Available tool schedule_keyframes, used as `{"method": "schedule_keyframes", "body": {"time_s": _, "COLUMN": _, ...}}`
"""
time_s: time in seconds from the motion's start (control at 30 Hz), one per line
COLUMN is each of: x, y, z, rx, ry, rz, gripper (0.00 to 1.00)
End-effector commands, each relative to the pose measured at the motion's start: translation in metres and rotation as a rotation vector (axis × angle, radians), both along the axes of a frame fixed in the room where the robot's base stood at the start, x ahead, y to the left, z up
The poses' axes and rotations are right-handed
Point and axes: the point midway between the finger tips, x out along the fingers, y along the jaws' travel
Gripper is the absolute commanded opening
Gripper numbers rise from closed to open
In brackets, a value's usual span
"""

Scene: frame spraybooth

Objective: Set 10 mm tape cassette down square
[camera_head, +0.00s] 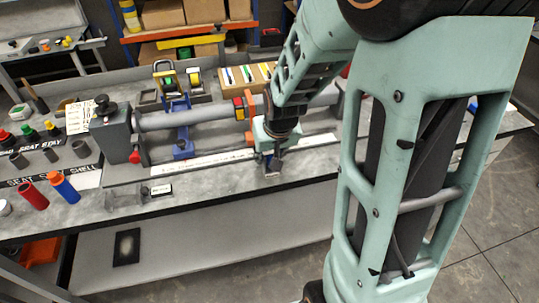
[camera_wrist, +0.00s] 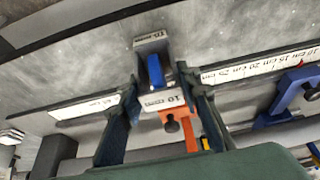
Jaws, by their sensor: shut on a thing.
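My gripper (camera_head: 272,158) is at the front part of the grey bench, near the middle of its length, in the head view. It is shut on a grey cassette (camera_head: 274,171), which shows only as a small dark block there. In the wrist view the cassette (camera_wrist: 151,44) sits between the two fingers of my gripper (camera_wrist: 165,105). It has a blue part inside and white labels at both ends, the nearer one reading 10. I cannot tell whether its underside touches the bench.
A scale strip (camera_wrist: 255,66) and an orange bracket (camera_wrist: 190,134) lie close by. The bench (camera_head: 225,195) is bare left of my gripper, up to a small labelled fixture (camera_head: 160,190). Behind are a long grey tube (camera_head: 185,119) and blue stands (camera_head: 182,145).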

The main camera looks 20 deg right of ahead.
Motion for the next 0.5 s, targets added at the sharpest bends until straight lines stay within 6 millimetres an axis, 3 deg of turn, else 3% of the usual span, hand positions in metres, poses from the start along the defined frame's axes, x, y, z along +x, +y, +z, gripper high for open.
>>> {"method": "schedule_keyframes", "body": {"time_s": 0.1, "x": 0.0003, "y": 0.0, "z": -0.0045, "rx": 0.0, "ry": 0.0, "rz": 0.0, "gripper": 0.05}}
{"method": "schedule_keyframes", "body": {"time_s": 0.13, "x": 0.0001, "y": 0.0, "z": -0.0044, "rx": 0.0, "ry": 0.0, "rz": 0.0, "gripper": 0.32}}
{"method": "schedule_keyframes", "body": {"time_s": 0.27, "x": -0.0001, "y": 0.0, "z": -0.0033, "rx": 0.0, "ry": 0.0, "rz": 0.0, "gripper": 0.47}}
{"method": "schedule_keyframes", "body": {"time_s": 0.5, "x": -0.0001, "y": 0.0, "z": -0.0032, "rx": 0.0, "ry": 0.0, "rz": 0.0, "gripper": 0.49}}
